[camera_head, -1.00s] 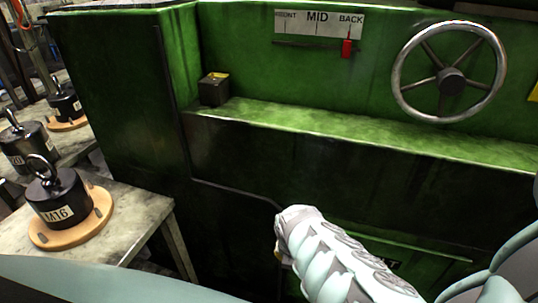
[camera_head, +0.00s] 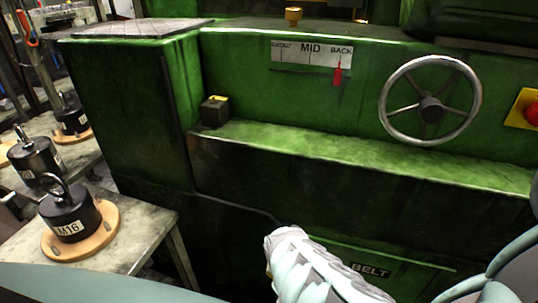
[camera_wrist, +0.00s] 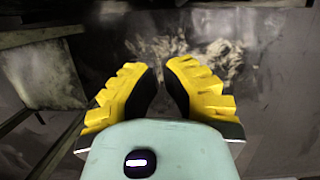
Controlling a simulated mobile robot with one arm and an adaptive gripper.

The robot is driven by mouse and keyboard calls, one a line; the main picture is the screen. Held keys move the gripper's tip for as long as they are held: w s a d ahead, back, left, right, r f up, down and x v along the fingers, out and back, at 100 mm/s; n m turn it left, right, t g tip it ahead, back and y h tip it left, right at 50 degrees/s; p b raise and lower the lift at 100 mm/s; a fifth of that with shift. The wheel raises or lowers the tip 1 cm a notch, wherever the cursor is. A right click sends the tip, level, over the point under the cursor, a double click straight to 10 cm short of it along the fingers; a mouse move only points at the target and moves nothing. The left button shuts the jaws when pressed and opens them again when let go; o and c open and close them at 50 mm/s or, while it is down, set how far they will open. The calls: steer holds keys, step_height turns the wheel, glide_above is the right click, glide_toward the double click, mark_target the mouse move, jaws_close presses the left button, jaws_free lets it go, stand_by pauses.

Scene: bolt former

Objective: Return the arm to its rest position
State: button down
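My gripper (camera_wrist: 158,76) shows in the wrist view with its two yellow, black-padded fingers apart and nothing between them. It hangs over a dark, stained floor. In the head view my pale arm is folded low at the bottom centre, in front of the green machine (camera_head: 330,190); the fingers are hidden there.
The machine has a handwheel (camera_head: 430,102), a red pointer (camera_head: 338,74) at BACK and a red button on a yellow plate (camera_head: 521,106). A worktable (camera_head: 130,232) at the left bears a black M16 weight (camera_head: 70,212) on a round wooden base. More weights stand behind.

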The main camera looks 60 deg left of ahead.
steer(key=p+v, duration=0.6)
steer(key=shift+s+r, duration=0.25)
steer(key=shift+r, duration=0.05)
steer(key=shift+d, duration=0.1)
